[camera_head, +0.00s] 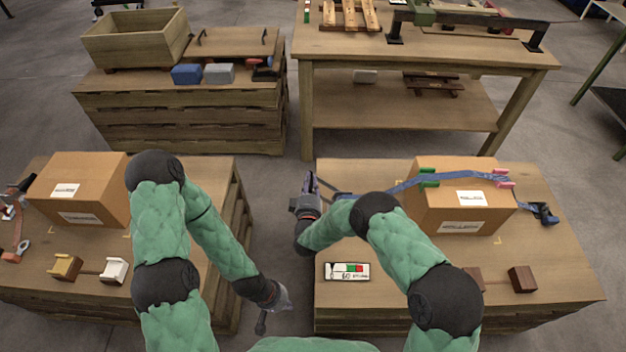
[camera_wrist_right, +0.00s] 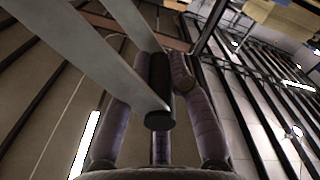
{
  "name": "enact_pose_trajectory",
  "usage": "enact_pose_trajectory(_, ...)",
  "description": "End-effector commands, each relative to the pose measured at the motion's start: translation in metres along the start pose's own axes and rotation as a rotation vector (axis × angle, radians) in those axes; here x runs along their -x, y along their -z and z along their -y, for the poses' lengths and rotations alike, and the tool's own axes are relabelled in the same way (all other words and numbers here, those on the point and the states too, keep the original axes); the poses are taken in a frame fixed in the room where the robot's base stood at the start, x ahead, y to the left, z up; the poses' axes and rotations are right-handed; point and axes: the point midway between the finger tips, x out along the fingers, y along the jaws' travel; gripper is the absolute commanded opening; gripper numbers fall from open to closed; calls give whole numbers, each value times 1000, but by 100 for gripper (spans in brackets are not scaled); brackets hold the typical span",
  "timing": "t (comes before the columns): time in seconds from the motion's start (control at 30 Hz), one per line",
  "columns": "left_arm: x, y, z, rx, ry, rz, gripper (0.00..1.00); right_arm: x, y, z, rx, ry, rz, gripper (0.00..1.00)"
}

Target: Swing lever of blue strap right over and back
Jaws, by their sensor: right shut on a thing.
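The blue strap (camera_head: 395,187) runs over the brown box (camera_head: 432,214) on the right table. Its left end runs to my right gripper (camera_head: 312,183) beyond the table's left edge, where the ratchet is small and mostly hidden. In the right wrist view, my right gripper (camera_wrist_right: 160,130) is shut on the lever's black round grip (camera_wrist_right: 160,92). Two grey metal lever plates (camera_wrist_right: 85,55) extend from the grip to the upper left. My left gripper (camera_head: 274,318) hangs low in the gap between the tables, with its fingers apart and empty.
Green and pink edge guards (camera_head: 429,178) sit on the box under the strap. The left table has another box (camera_head: 100,180) and an orange strap (camera_head: 17,232). Benches stand behind.

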Motion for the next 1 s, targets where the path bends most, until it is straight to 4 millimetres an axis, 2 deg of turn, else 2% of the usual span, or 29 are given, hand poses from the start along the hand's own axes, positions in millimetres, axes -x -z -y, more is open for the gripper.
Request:
enact_pose_trajectory(0.67, -5, 0, 2, 0, 0, 0, 0, 0, -2, 7, -6, 1, -3, 0)
enact_pose_trajectory(0.7, -5, 0, 2, 0, 0, 0, 0, 0, -2, 7, -6, 1, -4, 29)
enact_pose_trajectory(0.77, -5, 0, 2, 0, 0, 0, 0, 0, -3, 7, -6, 1, -3, 45)
enact_pose_trajectory(1.0, -5, 0, 2, 0, 0, 0, 0, 0, -4, 6, -5, 1, -1, 45)
